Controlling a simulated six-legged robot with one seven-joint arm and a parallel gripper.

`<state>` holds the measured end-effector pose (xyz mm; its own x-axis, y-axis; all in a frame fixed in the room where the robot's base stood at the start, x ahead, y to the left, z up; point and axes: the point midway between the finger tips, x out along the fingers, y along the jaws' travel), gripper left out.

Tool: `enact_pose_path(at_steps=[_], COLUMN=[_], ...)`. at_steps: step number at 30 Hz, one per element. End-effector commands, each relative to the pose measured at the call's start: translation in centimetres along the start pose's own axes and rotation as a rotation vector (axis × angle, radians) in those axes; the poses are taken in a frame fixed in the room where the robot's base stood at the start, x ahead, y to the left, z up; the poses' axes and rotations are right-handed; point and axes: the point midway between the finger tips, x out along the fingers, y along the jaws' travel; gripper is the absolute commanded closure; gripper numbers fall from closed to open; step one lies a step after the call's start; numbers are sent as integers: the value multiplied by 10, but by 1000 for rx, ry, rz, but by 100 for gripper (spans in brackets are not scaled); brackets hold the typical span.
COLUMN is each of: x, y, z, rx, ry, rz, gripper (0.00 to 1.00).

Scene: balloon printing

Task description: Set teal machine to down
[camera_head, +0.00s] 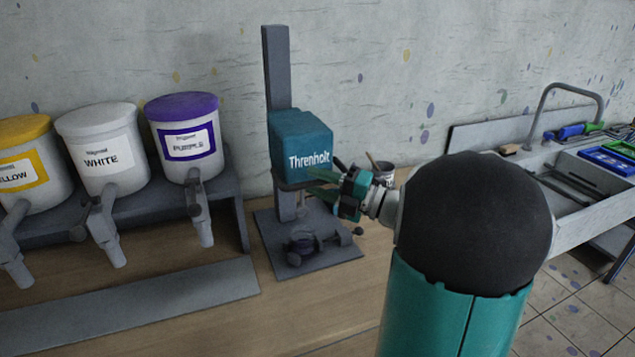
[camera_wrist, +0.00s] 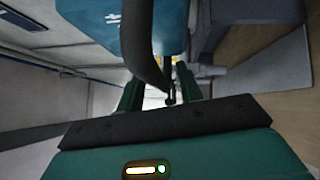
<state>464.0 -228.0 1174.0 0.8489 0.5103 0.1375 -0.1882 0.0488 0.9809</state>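The teal machine (camera_head: 302,143), marked "Threnholt", is mounted on a dark upright post (camera_head: 277,70) above a flat grey base. In the head view my gripper (camera_head: 314,184) is just below and right of the teal head, with its green fingers pointing left. In the wrist view the teal head (camera_wrist: 125,25) fills the upper part. A dark curved lever (camera_wrist: 150,65) comes down between my two fingers (camera_wrist: 160,92). The fingers stand apart and look open around the lever. I cannot tell whether either finger touches it.
Yellow, white (camera_head: 98,150) and purple (camera_head: 184,140) pigment buckets with spouts stand on a grey rack at left. A small can (camera_head: 384,173) stands behind my gripper. A sink (camera_head: 590,190) with trays is at right. The wooden table (camera_head: 345,300) is bare in front of the machine.

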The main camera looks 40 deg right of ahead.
Motion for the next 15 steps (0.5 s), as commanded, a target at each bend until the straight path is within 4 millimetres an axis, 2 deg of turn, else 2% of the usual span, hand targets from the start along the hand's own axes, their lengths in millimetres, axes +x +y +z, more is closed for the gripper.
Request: enact_pose_path(at_steps=[3,10,15], x=[6,6,5], y=[0,0,0], z=[0,0,0], rx=[0,0,0], ry=[1,0,0], rz=[1,1,0], gripper=[64,66,99])
